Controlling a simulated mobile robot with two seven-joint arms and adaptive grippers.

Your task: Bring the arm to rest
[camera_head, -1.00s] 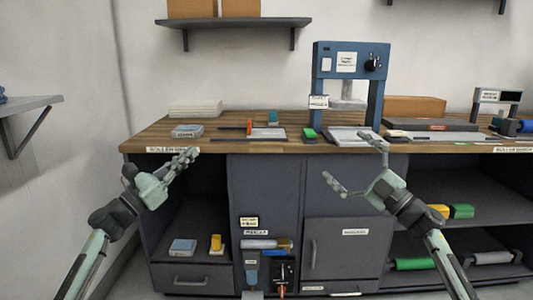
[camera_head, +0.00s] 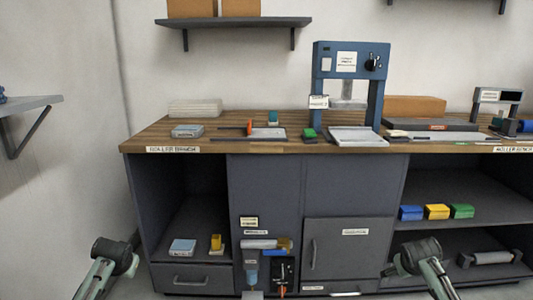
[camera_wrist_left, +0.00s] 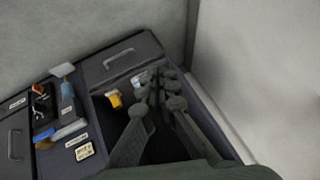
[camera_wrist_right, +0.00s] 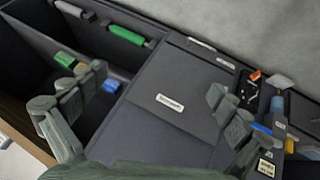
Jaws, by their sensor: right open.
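My two arms hang low at the bottom of the head view, the left arm (camera_head: 110,262) at the left and the right arm (camera_head: 420,265) at the right.
The wooden bench (camera_head: 225,146) with a blue press (camera_head: 323,90) stands ahead. Below are a grey door (camera_head: 335,265), a drawer (camera_head: 195,278) and open shelves with blue (camera_head: 411,213), yellow (camera_head: 437,212) and green (camera_head: 462,211) blocks. A wall shelf (camera_head: 30,103) juts out at left.

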